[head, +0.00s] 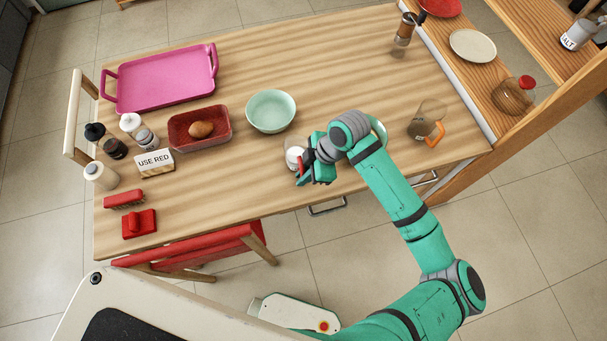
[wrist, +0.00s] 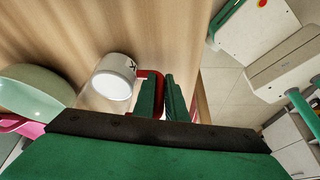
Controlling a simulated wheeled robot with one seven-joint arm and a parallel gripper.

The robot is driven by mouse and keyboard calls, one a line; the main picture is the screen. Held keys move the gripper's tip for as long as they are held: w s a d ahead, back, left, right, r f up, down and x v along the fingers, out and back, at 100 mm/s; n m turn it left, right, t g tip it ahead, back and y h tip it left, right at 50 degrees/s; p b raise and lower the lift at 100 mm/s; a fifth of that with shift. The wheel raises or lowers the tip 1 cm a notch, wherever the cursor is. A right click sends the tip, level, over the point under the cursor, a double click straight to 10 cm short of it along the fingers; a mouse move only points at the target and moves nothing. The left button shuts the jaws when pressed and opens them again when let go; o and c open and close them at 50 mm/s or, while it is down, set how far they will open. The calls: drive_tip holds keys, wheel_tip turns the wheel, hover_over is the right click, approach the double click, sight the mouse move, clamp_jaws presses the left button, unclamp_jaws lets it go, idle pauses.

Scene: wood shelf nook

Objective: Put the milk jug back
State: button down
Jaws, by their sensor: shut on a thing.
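The milk jug (head: 294,156) is a small white and clear vessel near the front edge of the wooden table. In the wrist view the jug (wrist: 113,80) shows a white round face, the end of a dark letter on its side, and a red handle (wrist: 150,74). My gripper (head: 302,176) is shut on the red handle, and its green fingers (wrist: 163,98) lie on both sides of it. The jug is partly hidden behind my gripper in the head view. I cannot tell whether it touches the table.
A mint bowl (head: 270,111), a red dish (head: 216,119) with a brown item, and a "USE RED" sign (head: 154,162) stand left. A jug with orange handle (head: 435,130) stands right. A wooden shelf (head: 470,80) holds plates. The table's middle back is clear.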

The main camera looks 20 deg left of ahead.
drive_tip(key=shift+f, duration=0.1)
drive_tip(key=c, duration=1.8)
unclamp_jaws()
drive_tip(key=v, duration=1.2)
